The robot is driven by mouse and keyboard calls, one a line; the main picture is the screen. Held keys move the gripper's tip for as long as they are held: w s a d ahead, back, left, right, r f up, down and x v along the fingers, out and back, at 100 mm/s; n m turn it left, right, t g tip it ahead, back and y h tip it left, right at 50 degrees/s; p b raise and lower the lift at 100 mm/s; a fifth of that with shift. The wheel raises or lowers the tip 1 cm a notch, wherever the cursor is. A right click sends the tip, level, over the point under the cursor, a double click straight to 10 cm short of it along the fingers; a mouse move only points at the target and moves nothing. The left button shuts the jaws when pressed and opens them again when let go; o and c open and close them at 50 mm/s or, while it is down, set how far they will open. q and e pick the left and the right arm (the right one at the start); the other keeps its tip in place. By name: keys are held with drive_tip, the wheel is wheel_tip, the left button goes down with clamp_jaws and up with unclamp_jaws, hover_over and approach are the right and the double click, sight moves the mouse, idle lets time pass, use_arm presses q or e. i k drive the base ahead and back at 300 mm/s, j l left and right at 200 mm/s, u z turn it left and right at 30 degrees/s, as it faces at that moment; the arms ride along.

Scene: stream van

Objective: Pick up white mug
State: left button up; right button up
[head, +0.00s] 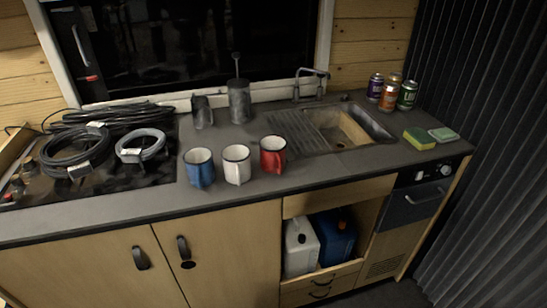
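The white mug (237,166) stands upright on the grey countertop (330,172), near its front edge. It is the middle one of three enamel mugs in a row. A blue mug (200,168) stands close to its left and a red mug (273,155) to its right, slightly farther back. All three have white insides, and their handles are partly visible. Neither of my grippers shows in the head view.
Coiled black and grey cables (142,146) lie on the hob at left. A dark metal cup (202,112) and a canister (239,101) stand behind the mugs. A sink (345,128) is at right, with several cans (407,95) and a yellow-green sponge (419,138) beyond it.

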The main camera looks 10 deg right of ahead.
sight(236, 158)
drive_tip(key=j+z, duration=0.3)
drive_tip(key=k+j+z, duration=0.1)
drive_tip(key=j+z, duration=0.2)
drive_tip(key=j, duration=0.2)
drive_tip(key=k+j+z, duration=0.1)
drive_tip(key=j+z, duration=0.2)
drive_tip(key=j, duration=0.15)
drive_tip(key=k+j+z, duration=0.15)
drive_tip(key=j+z, duration=0.15)
drive_tip(key=k+j+z, duration=0.3)
drive_tip(key=i+j, duration=0.1)
